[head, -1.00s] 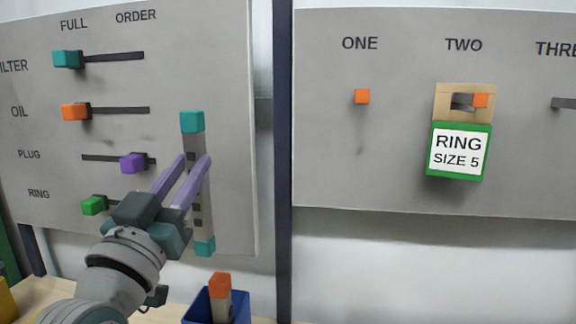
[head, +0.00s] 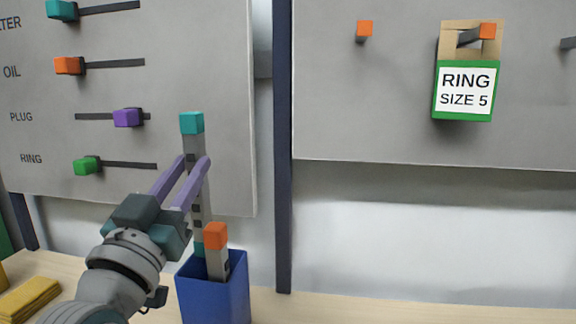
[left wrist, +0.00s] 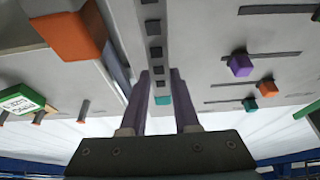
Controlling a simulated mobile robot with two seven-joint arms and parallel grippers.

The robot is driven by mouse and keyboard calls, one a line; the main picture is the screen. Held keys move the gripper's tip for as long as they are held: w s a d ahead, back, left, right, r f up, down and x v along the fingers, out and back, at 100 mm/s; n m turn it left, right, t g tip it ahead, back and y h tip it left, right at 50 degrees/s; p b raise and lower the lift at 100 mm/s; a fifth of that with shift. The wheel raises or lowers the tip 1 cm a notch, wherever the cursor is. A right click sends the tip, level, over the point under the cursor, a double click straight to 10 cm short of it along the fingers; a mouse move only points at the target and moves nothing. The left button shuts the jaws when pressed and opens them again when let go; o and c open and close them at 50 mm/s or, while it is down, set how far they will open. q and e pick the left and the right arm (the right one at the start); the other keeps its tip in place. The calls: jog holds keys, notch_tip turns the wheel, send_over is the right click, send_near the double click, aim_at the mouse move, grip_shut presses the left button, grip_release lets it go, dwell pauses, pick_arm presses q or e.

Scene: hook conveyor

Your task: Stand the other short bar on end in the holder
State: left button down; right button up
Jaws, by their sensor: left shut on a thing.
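The grey bar with teal ends (head: 192,123) and dark square marks is upright. My left gripper (head: 194,160) is shut on it along its upper half. In the left wrist view, which is upside down, the bar (left wrist: 153,28) runs between the fingers (left wrist: 157,80). The blue holder (head: 213,300) stands below, and a grey bar with an orange end (head: 216,236) stands in it, leaning slightly. The held bar's lower teal end shows at the holder's back left rim, partly behind the orange-ended bar; I cannot tell whether it is inside. My right gripper is not in view.
Behind is a grey panel with coloured sliders (head: 127,117). Right of a dark post (head: 283,200), another panel carries orange-tipped pegs (head: 364,29) and a hanging green RING tag (head: 463,92). Yellow blocks (head: 28,300) lie at the left. The wooden table (head: 400,309) right of the holder is clear.

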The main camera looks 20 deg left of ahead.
pick_arm(q)
jog(key=shift+f+b, duration=2.7)
jog(key=shift+f, duration=0.65)
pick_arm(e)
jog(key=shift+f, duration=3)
pick_arm(q)
jog(key=c, duration=0.6)
grip_release()
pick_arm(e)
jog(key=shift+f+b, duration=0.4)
pick_arm(q)
send_near(196, 210)
jog(key=shift+v, duration=0.75)
jog(key=shift+r, duration=0.1)
